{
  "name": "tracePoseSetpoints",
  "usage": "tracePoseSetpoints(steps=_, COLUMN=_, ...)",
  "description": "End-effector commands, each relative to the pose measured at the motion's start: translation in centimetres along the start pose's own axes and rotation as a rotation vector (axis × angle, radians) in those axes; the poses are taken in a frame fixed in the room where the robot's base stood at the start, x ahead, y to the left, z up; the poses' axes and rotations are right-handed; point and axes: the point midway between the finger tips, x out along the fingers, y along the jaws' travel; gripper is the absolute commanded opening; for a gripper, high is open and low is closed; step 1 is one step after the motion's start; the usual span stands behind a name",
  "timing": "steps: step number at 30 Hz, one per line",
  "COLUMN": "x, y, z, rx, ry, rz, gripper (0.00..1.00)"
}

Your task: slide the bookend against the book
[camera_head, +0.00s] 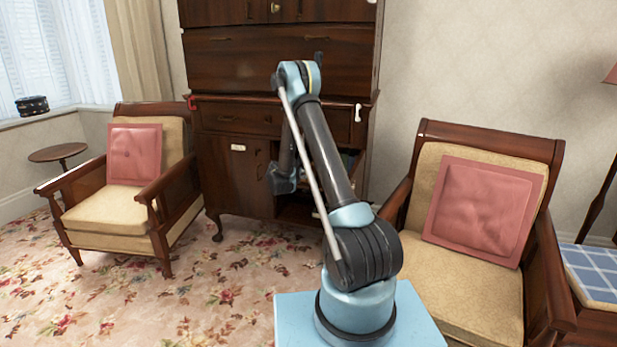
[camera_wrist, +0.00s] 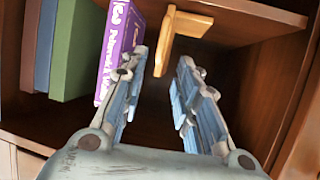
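A light wooden bookend (camera_wrist: 165,42) stands on the dark shelf (camera_wrist: 225,60) in the wrist view, its foot reaching to the right. A purple book (camera_wrist: 119,48) with white lettering stands upright to its left, with a gap between them. My gripper (camera_wrist: 164,68) is open and empty, and its fingertips point toward the bookend. The left finger is close beside the purple book; I cannot tell whether it touches. The right finger is to the right of the bookend's upright panel. In the head view my arm hides most of the shelf contents.
A green book (camera_wrist: 75,50), a blue book (camera_wrist: 46,45) and a brown one (camera_wrist: 31,45) stand farther left. The compartment's side wall bounds the right. The dark wooden cabinet (camera_head: 232,170) stands between two armchairs with red cushions (camera_head: 135,155) (camera_head: 482,208).

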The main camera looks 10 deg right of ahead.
Motion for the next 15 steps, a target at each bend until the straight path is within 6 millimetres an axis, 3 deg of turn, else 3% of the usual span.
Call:
tracePoseSetpoints(steps=6, x=3.9, y=0.1, z=0.0, rx=0.002, ry=0.0, rz=0.002, gripper=0.29)
tracePoseSetpoints(steps=15, x=7.1, y=0.1, z=0.0, rx=0.001, ry=0.0, rz=0.001, gripper=0.29)
